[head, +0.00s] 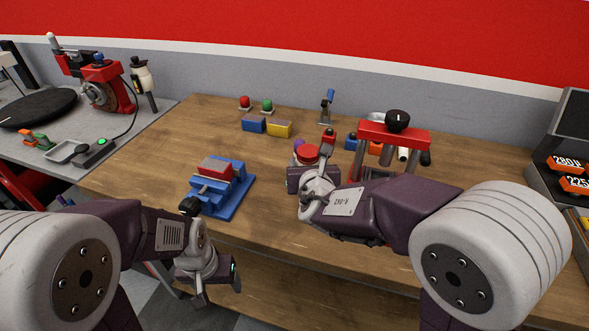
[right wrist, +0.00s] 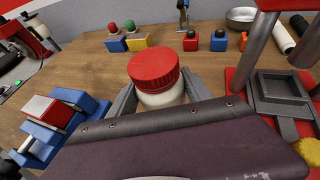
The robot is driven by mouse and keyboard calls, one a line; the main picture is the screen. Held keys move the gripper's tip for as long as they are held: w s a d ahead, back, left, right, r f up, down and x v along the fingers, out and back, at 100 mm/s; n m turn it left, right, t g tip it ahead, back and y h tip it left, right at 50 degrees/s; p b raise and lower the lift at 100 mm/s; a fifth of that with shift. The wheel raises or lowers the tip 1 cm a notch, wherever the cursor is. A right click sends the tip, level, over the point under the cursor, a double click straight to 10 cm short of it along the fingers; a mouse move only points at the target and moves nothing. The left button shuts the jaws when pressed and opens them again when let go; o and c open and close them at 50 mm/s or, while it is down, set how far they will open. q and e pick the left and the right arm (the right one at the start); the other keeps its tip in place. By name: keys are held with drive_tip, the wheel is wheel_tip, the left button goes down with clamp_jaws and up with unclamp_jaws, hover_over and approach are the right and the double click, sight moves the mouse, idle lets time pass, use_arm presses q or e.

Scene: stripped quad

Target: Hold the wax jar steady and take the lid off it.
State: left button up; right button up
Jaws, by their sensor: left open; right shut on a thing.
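The wax jar has a white body (right wrist: 166,97) and a red lid (right wrist: 152,65), which also shows in the head view (head: 308,152). It stands upright on the wooden bench with the lid on. My right gripper (right wrist: 160,93) is shut on the jar, one finger on each side of the white body, below the lid. In the head view the gripper and wrist hide most of the jar's body. My left gripper (head: 219,283) is open and empty, low in front of the bench's front edge, well left of the jar.
A red press (head: 393,134) stands to the right. Blue (head: 254,125) and yellow (head: 279,129) blocks and other small items sit behind. The bench between vise and jar is clear.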

drive_tip(key=s+d+r, duration=0.4)
drive_tip(key=d, duration=0.2)
drive_tip(key=shift+d+r, duration=0.25)
drive_tip(key=o, duration=0.8)
clamp_jaws()
